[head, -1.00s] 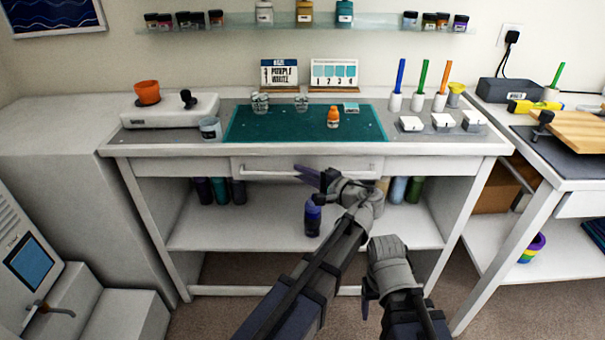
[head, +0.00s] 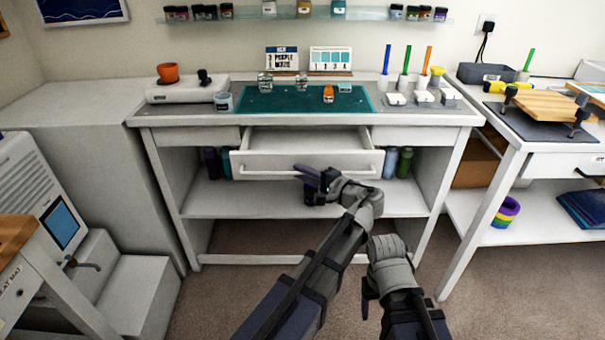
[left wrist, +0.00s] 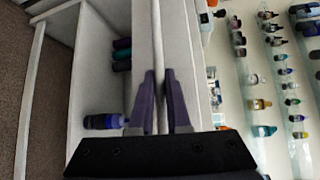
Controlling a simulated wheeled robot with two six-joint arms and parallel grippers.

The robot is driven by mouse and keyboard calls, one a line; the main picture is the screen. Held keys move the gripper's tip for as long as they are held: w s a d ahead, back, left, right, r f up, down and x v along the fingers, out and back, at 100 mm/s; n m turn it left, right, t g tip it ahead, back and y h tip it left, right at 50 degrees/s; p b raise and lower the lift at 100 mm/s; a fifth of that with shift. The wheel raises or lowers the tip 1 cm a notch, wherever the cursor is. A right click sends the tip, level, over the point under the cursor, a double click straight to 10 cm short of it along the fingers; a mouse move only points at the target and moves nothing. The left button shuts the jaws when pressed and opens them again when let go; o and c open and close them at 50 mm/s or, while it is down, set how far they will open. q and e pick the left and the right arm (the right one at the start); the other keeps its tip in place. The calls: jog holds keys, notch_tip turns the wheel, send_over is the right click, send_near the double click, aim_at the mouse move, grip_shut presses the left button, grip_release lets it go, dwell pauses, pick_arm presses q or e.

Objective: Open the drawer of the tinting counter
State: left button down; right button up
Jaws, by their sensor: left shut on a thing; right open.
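The tinting counter (head: 170,120) is white with a grey top. Its middle drawer (head: 275,163) stands open, pulled out toward me, and the inside looks empty where I see it. My left gripper (head: 306,173) is shut on the drawer's bar handle (head: 262,174). In the left wrist view, the purple fingers (left wrist: 160,95) sit on either side of the handle bar (left wrist: 156,40). My right gripper (head: 368,290) is open and empty, low in front of the counter, apart from it.
A teal mat (head: 290,101) on the counter carries cups and an orange bottle (head: 328,93). Bottles (head: 211,162) stand on the shelf below. A side table with a wooden board (head: 545,105) stands right. The carpet (head: 240,237) before the counter is clear.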

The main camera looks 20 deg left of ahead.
pick_arm(q)
jog(key=c, duration=0.9)
grip_release()
jog(key=shift+d, duration=0.1)
pick_arm(e)
jog(key=shift+d, duration=0.1)
